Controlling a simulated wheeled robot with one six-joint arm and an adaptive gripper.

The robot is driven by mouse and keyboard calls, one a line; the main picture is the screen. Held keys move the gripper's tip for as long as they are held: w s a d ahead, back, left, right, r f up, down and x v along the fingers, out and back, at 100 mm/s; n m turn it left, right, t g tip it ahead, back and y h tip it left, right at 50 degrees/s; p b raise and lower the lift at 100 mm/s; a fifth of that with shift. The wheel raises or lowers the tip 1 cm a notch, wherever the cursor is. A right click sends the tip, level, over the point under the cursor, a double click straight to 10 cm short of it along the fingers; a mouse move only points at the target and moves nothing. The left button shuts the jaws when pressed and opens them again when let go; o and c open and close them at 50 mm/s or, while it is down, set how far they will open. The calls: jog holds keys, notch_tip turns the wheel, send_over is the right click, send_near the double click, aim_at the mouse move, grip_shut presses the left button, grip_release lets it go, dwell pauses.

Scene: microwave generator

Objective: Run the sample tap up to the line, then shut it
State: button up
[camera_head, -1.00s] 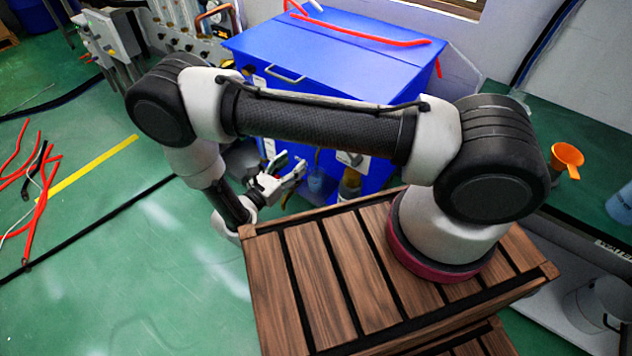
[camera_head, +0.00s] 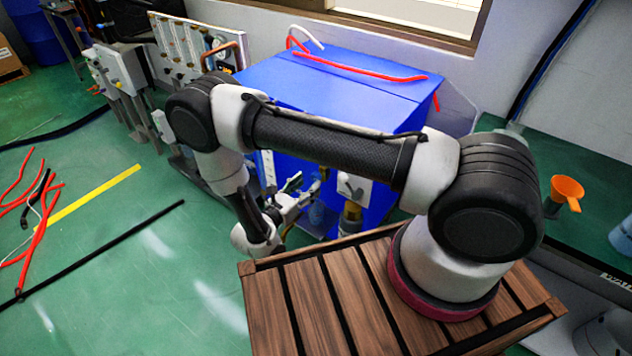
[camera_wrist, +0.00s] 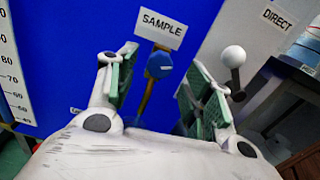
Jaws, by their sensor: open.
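In the wrist view a white SAMPLE label (camera_wrist: 162,29) stands on the blue tank face, above a round blue knob (camera_wrist: 160,66) on a brass-coloured stem. My gripper (camera_wrist: 163,72) is open and empty, its green-padded fingers on either side of the knob in the picture. The knob appears ahead of the fingers; I see no contact. A numbered scale (camera_wrist: 12,75) runs down the left edge; I cannot make out a liquid level or marked line. In the head view my gripper (camera_head: 303,192) is in front of the blue tank (camera_head: 330,85). The tap outlet and any vessel under it are unclear.
A white ball-ended lever (camera_wrist: 233,57) sits right of the knob, near the DIRECT label (camera_wrist: 278,18). Red hoses (camera_head: 40,225) lie on the floor at left.

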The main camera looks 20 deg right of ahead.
aim_at(314, 178)
jog(key=x, duration=0.5)
jog(key=shift+w+d, duration=0.1)
jog(key=shift+d, duration=0.05)
jog(key=shift+c, duration=0.2)
